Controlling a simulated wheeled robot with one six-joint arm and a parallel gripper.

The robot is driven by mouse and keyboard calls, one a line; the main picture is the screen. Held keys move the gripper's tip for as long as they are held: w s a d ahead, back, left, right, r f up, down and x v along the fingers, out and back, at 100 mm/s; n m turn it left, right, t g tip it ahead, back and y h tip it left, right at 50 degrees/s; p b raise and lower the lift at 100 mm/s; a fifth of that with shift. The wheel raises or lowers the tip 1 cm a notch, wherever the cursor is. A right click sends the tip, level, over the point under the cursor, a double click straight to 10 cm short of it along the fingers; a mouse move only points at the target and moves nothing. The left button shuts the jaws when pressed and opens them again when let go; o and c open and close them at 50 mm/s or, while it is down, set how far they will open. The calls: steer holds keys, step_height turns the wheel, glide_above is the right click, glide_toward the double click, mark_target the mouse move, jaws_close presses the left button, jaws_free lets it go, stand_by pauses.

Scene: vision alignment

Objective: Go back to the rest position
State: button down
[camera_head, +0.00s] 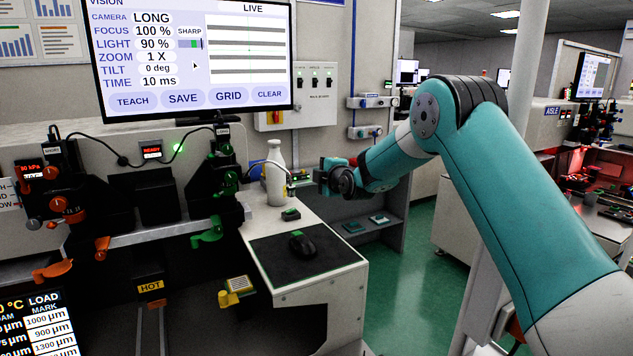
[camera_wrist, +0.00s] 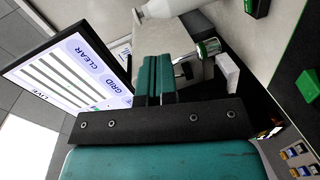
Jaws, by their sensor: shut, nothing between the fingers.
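My gripper (camera_head: 298,180) is at the end of my teal arm, which reaches in from the right in the head view. It is just right of a white bottle (camera_head: 276,172), above the white bench top (camera_head: 335,262). In the wrist view, the two teal fingers of my gripper (camera_wrist: 157,62) lie side by side, shut, with nothing seen between them. The white bottle (camera_wrist: 165,7) also shows at the top of that view, beyond the fingertips. I cannot tell whether gripper and bottle touch.
A large monitor (camera_head: 140,60) stands at the back left. Dark machinery with orange and green knobs fills the left. Green floor (camera_head: 405,290) is open below my arm.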

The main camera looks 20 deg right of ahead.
steer(key=s+a+r+m+g+y, duration=0.1)
steer(key=s+a+m+g, duration=0.15)
steer(key=s+a, duration=0.45)
steer(key=s+a+r+m+g+y, duration=0.1)
steer(key=s+a+g+y, duration=0.15)
steer(key=s, duration=0.75)
steer(key=s+a+r+m+g+y, duration=0.1)
steer(key=s+a+m+g, duration=0.1)
steer(key=s+a+g, duration=0.5)
steer(key=s+f+m+g+h, duration=0.1)
steer(key=s+m+g, duration=0.1)
steer(key=s, duration=1.2)
steer(key=s+f+m+g, duration=0.2)
steer(key=s, duration=1.3)
steer(key=shift+s+a+f+m+h+b, duration=0.2)
steer(key=shift+s+f+m+h+b, duration=0.05)
steer(key=shift+m+h+b, duration=0.1)
